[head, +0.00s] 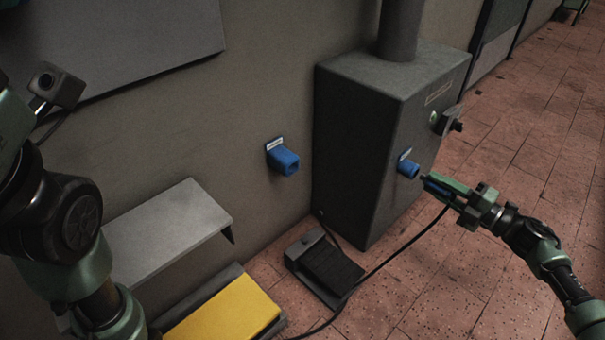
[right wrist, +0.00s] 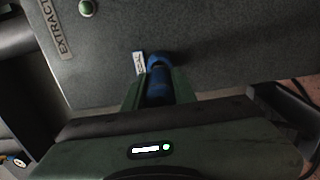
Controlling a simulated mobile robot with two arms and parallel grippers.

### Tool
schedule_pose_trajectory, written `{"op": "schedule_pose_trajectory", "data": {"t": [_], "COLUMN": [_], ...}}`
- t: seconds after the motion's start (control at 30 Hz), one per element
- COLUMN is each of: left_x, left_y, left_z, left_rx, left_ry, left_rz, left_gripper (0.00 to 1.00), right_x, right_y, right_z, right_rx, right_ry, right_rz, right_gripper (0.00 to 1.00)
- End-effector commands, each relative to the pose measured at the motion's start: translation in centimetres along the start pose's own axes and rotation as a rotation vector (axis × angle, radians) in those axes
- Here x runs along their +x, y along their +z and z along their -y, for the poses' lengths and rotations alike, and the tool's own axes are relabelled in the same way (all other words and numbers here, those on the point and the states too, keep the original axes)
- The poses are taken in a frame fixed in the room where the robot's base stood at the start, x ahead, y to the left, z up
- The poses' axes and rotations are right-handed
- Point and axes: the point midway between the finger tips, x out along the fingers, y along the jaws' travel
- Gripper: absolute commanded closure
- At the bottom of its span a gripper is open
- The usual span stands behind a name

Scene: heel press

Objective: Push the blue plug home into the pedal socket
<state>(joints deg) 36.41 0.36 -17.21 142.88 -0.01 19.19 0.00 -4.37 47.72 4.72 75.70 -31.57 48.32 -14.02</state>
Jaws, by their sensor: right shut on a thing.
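The blue pedal socket (head: 408,168) sticks out of the side of a grey cabinet, with a small white label above it. It also shows in the right wrist view (right wrist: 160,59), beside a label of which only part reads. My right gripper (head: 434,185) is just to the right of the socket, its fingers pointing at the cabinet. It is shut on the blue plug (right wrist: 158,86), whose black cable hangs down to the floor. In the head view a small gap shows between socket and fingertips. Whether the plug's tip has entered the socket is hidden. My left gripper is out of view.
The grey cabinet (head: 360,150) has a round-knobbed fitting (head: 447,121) further along its side. A second blue socket (head: 283,158) is on the wall. A black foot pedal (head: 325,265) lies on the tiled floor. A grey shelf (head: 165,232) and yellow block (head: 225,312) are at lower left.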

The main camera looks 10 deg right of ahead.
Motion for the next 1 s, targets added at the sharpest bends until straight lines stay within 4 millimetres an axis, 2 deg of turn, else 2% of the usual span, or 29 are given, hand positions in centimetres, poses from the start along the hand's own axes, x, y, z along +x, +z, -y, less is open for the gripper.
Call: {"op": "schedule_pose_trajectory", "data": {"t": [1.0], "left_x": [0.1], "left_y": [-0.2], "left_z": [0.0], "left_rx": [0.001], "left_ry": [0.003], "left_rz": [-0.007], "left_gripper": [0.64], "right_x": [2.1], "right_y": [0.0], "right_z": [0.0], "right_rx": [-0.001], "right_ry": [0.001], "right_rz": [0.0], "right_gripper": [1.0]}}
